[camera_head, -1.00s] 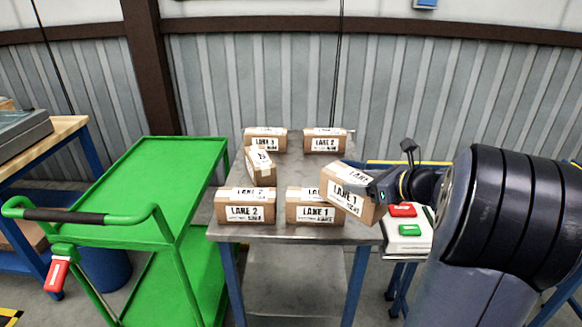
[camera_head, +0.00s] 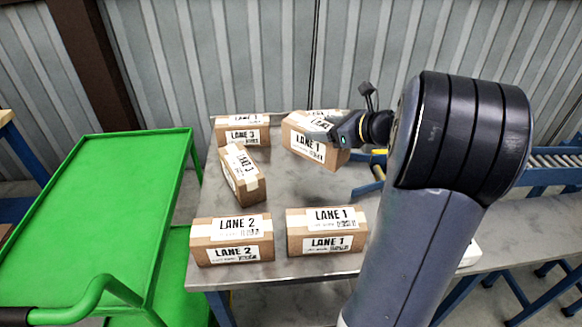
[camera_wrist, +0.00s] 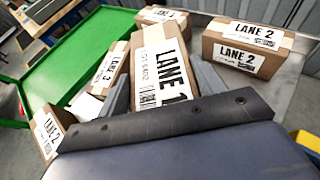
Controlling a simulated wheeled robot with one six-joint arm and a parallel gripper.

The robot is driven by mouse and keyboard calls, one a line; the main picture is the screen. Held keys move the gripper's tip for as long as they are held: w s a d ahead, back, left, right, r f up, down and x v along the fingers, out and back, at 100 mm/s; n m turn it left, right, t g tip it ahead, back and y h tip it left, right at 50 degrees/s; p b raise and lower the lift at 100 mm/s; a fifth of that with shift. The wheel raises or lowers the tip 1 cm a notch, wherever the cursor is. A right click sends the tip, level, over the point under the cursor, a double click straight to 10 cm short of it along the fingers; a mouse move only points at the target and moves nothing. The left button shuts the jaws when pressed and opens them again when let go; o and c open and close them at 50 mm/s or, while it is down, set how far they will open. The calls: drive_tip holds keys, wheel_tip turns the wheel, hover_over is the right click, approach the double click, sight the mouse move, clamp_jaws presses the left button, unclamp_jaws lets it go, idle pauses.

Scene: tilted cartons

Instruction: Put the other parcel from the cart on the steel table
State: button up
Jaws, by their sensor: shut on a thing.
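My gripper (camera_head: 330,126) is shut on a brown carton labelled LANE 1 (camera_head: 303,147), over the back right of the steel table (camera_head: 285,190). I cannot tell whether this carton touches anything below. In the wrist view the held LANE 1 carton (camera_wrist: 158,62) sits tilted between my gripper's fingers (camera_wrist: 163,85). The green cart (camera_head: 100,200) on the left has a bare top.
A roller conveyor (camera_head: 555,160) lies at the far right. The corrugated wall (camera_head: 230,60) stands behind the table. The cart's handle (camera_head: 95,290) rises at the front left.

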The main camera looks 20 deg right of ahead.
sight(343, 161)
wheel_tip(343, 161, down, 9)
drive_tip(key=shift+f+b, duration=0.2)
drive_tip(key=shift+b, duration=0.55)
drive_tip(key=shift+f, duration=0.1)
drive_tip(key=shift+f, duration=0.15)
drive_tip(key=o, duration=1.2)
drive_tip(key=shift+r, duration=0.25)
drive_tip(key=shift+s+d+r, duration=0.15)
drive_tip(key=shift+s+d, duration=0.1)
drive_tip(key=shift+s, duration=0.05)
drive_tip(key=v, duration=1.1)
drive_tip(key=shift+s+p, duration=0.15)
drive_tip(key=shift+p, duration=0.25)
